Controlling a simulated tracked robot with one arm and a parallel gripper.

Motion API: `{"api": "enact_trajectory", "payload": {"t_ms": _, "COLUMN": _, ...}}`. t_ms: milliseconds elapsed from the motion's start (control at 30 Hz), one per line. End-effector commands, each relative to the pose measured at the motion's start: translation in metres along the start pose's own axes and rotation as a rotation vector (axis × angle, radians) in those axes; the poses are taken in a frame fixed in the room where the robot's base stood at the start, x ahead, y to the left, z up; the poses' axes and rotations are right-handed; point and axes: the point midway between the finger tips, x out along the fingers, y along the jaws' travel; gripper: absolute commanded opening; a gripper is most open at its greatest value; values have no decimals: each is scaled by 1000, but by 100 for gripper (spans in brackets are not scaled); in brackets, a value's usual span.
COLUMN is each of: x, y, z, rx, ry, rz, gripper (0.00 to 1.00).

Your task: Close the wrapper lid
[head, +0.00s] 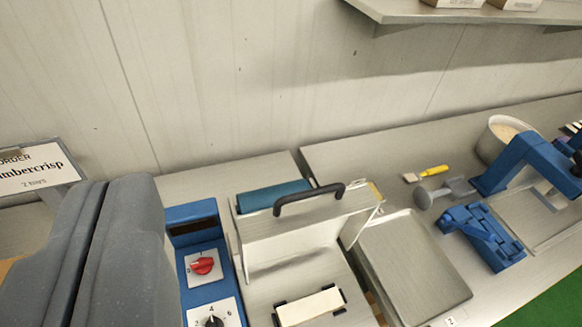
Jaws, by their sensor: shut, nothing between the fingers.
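The wrapper has a metal lid (312,225) with a black bar handle (308,196) along its upper edge. The lid stands raised at the back of the wrapper's bed (262,292). A pale block (310,305) lies on the bed between dark corner pieces. The blue control panel (210,262), with a red knob (203,266) and a black dial, is on the wrapper's left. My gripper (108,190) is large and grey in the left foreground, its two fingers together and empty. It is left of the control panel, apart from the handle in the picture.
A teal roll (272,196) lies behind the lid. A sign (38,170) stands far left; a shelf (470,14) hangs above.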

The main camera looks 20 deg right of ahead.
Motion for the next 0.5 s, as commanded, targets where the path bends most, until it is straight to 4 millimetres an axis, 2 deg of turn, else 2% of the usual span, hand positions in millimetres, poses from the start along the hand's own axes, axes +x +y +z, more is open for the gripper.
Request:
{"api": "enact_trajectory", "payload": {"t_ms": 167, "x": 1, "y": 0, "z": 0, "rx": 0, "ry": -3, "rz": 0, "gripper": 0}}
{"api": "enact_trajectory", "payload": {"t_ms": 267, "x": 8, "y": 3, "z": -2, "rx": -4, "ry": -21, "rz": 1, "gripper": 0}}
{"api": "enact_trajectory", "payload": {"t_ms": 367, "x": 28, "y": 10, "z": -1, "rx": -10, "ry": -72, "rz": 3, "gripper": 0}}
{"api": "enact_trajectory", "payload": {"t_ms": 500, "x": 68, "y": 19, "z": 4, "rx": -22, "ry": -182, "rz": 6, "gripper": 0}}
